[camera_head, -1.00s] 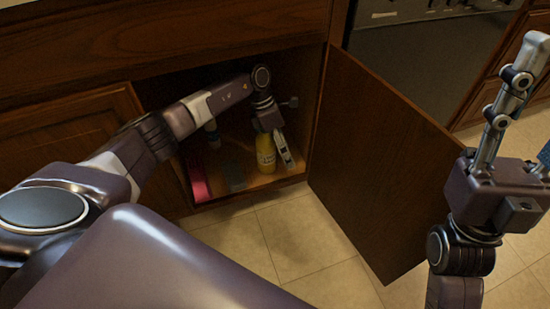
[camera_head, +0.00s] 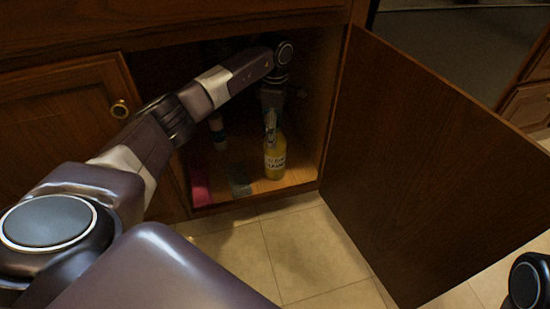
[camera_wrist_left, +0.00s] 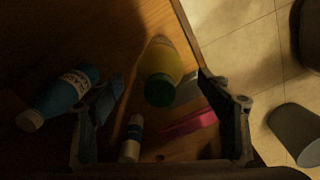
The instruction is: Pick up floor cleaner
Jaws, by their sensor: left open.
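A yellow bottle (camera_head: 275,158) with a white label, perhaps the floor cleaner, stands on the floor of the open under-sink cabinet. In the left wrist view the yellow bottle (camera_wrist_left: 165,60) shows its green cap toward the camera. My left gripper (camera_head: 270,115) is inside the cabinet at the top of this bottle. In the left wrist view the open fingers of the left gripper (camera_wrist_left: 158,82) lie on either side of the bottle, with the cap between them; contact is not clear. My right gripper is out of view.
A blue bottle (camera_wrist_left: 66,92), a white-and-blue tube (camera_wrist_left: 132,140) and a pink item (camera_wrist_left: 188,123) lie near the fingers in the left wrist view. The cabinet door (camera_head: 430,160) stands open on the right. The tiled floor (camera_head: 310,245) in front is clear.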

